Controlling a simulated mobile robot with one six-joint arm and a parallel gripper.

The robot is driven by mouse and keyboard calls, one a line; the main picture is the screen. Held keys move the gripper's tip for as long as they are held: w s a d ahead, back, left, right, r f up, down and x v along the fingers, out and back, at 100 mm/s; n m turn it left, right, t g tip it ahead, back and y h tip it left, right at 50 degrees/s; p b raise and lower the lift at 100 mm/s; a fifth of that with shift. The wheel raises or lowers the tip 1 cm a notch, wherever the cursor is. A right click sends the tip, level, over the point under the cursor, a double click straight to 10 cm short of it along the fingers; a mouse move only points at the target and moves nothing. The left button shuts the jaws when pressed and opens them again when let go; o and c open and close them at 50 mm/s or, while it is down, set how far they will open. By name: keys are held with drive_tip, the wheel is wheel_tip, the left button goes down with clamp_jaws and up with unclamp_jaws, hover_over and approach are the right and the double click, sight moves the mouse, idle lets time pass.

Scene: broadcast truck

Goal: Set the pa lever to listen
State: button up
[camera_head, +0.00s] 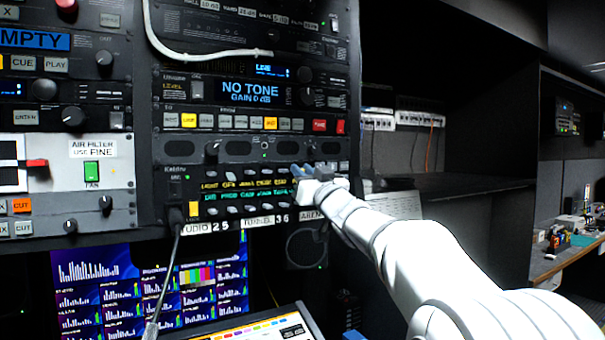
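My white arm reaches in from the lower right. My gripper (299,170), with blue-grey fingertips, is at the right end of the lower rack panel (225,193), which carries rows of small levers and yellow and green labels. The fingertips overlap the panel's right part, and I cannot tell whether they touch a lever or how far apart they are. Several small levers (230,209) show left of the gripper. The labels are too small to read surely, so I cannot pick out the PA lever; it may be hidden behind my gripper.
Above is a unit with a NO TONE display (249,91) and a button row. A white cable (200,50) loops across the upper rack. A black cable (172,265) hangs from the panel's left end. A monitor (150,285) and a tilted touch screen (265,328) are below. An open dark bay lies right.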

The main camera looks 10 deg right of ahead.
clamp_jaws()
drive_tip(key=r+p, duration=0.1)
drive_tip(key=p, duration=0.2)
drive_tip(key=shift+r+g+p, duration=0.1)
drive_tip(key=shift+g+p, duration=0.2)
drive_tip(key=g+p, duration=0.1)
drive_tip(key=p, duration=0.5)
drive_tip(key=shift+r+g+h, duration=0.35)
drive_tip(key=shift+g+h, duration=0.05)
drive_tip(key=shift+f+g+h, duration=0.15)
drive_tip(key=shift+g+h, duration=0.15)
drive_tip(key=shift+g, duration=0.5)
drive_tip(key=shift+w+g, duration=0.1)
drive_tip(key=shift+g, duration=0.3)
